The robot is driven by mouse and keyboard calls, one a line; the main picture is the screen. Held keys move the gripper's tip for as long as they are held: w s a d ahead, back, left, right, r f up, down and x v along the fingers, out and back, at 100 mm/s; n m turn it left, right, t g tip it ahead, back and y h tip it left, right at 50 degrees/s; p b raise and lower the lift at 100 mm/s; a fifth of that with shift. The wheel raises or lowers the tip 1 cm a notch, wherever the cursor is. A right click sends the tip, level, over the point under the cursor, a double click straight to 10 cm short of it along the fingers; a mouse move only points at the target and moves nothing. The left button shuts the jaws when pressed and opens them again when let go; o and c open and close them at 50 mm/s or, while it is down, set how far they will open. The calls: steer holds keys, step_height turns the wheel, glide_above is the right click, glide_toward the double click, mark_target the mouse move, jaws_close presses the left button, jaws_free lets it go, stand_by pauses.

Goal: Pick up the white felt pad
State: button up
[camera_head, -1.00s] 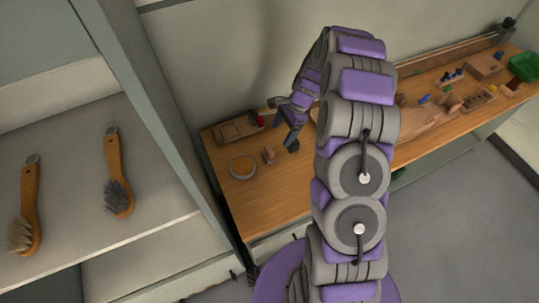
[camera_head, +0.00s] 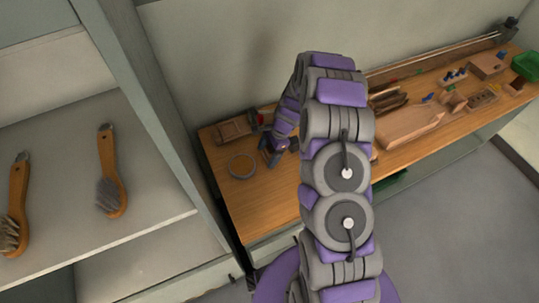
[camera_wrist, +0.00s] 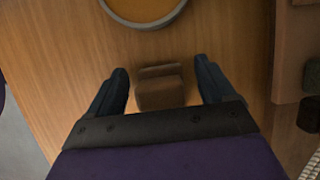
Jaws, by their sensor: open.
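I cannot make out a white felt pad in either view. My gripper (camera_wrist: 161,70) is open, with its two dark fingers spread on either side of a small brown block (camera_wrist: 159,92) in the wrist view. The block has a slot or step across its top, and its near end is close to the gripper's palm. I cannot tell whether the fingers touch it; gaps show at both sides. In the head view my gripper (camera_head: 270,157) is low over the left end of the wooden bench (camera_head: 262,200) and hides the block.
A round dish (camera_head: 229,166) is just left of my gripper. A board (camera_head: 412,124) and several small items fill the bench's right part.

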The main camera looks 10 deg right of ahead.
mark_target(267, 150)
steer(key=c, duration=1.1)
steer(key=shift+r, duration=0.15)
steer(key=shift+c, duration=0.2)
steer(key=shift+r, duration=0.2)
step_height(267, 150, up, 3)
steer(key=shift+r+p, duration=0.1)
steer(key=shift+p, duration=0.65)
steer(key=s+d, duration=0.1)
steer(key=s, duration=0.4)
steer(key=s+d+p, duration=0.1)
steer(key=s+d, duration=0.1)
steer(key=s, duration=0.3)
steer(key=s+d+r+p, duration=0.1)
steer(key=s+d, duration=0.1)
steer(key=s, duration=0.3)
steer(key=shift+d+r, duration=0.1)
steer(key=shift+d, duration=0.15)
